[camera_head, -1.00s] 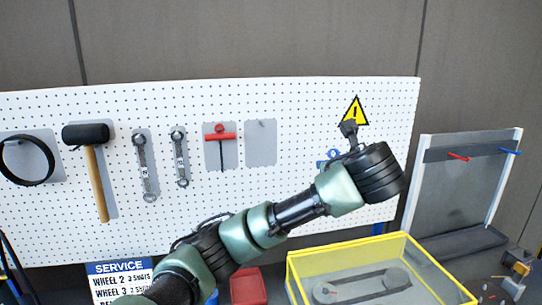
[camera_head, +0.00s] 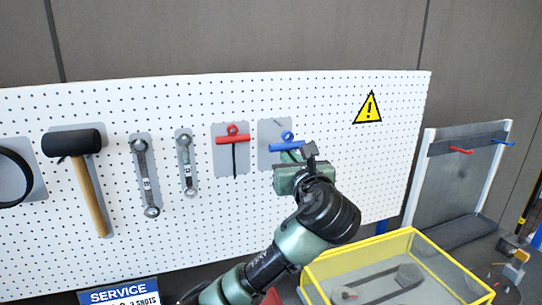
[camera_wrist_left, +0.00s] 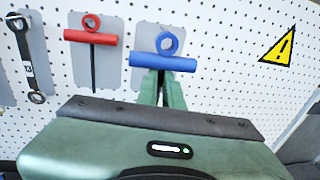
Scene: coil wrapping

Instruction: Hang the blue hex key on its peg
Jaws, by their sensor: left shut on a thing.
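The blue hex key (camera_head: 287,143) has a ring on top and a cross handle. My left gripper (camera_head: 290,157) is shut on it just below the handle and holds it upright in front of the empty grey backing plate (camera_head: 271,126). A small peg (camera_head: 278,121) shows on that plate, above and a little left of the ring. My right gripper is not in view.
The red hex key (camera_head: 233,141) hangs left of the blue one. Wrenches (camera_head: 146,178), a mallet (camera_head: 88,180) and a black ring (camera_head: 28,180) hang further left. A yellow-rimmed bin (camera_head: 365,250) stands below right. The pegboard right of the arm is clear below the warning sign (camera_head: 369,107).

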